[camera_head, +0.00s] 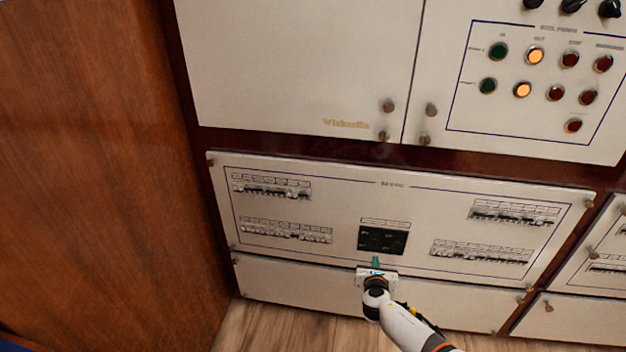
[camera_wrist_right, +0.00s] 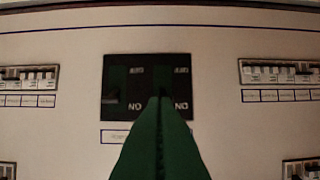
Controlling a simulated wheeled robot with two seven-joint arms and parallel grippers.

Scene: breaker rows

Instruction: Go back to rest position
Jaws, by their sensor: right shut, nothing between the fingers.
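My right gripper (camera_head: 376,262) is in front of the breaker panel (camera_head: 340,190), just below the dark switch block (camera_head: 383,239) at its centre. In the right wrist view its green fingers (camera_wrist_right: 160,135) are together and empty. Their tips overlap the lower edge of the dark switch block (camera_wrist_right: 120,80), which has two switch columns and "NO" labels. I cannot tell whether the tips touch it. My left gripper is not in view.
Breaker rows sit at left (camera_head: 272,186) and right (camera_head: 514,213) of the panel. Above is a white cabinet with lit and dark buttons (camera_head: 535,55). A wooden wall (camera_head: 90,170) stands at left. Wooden floor (camera_head: 270,325) shows below.

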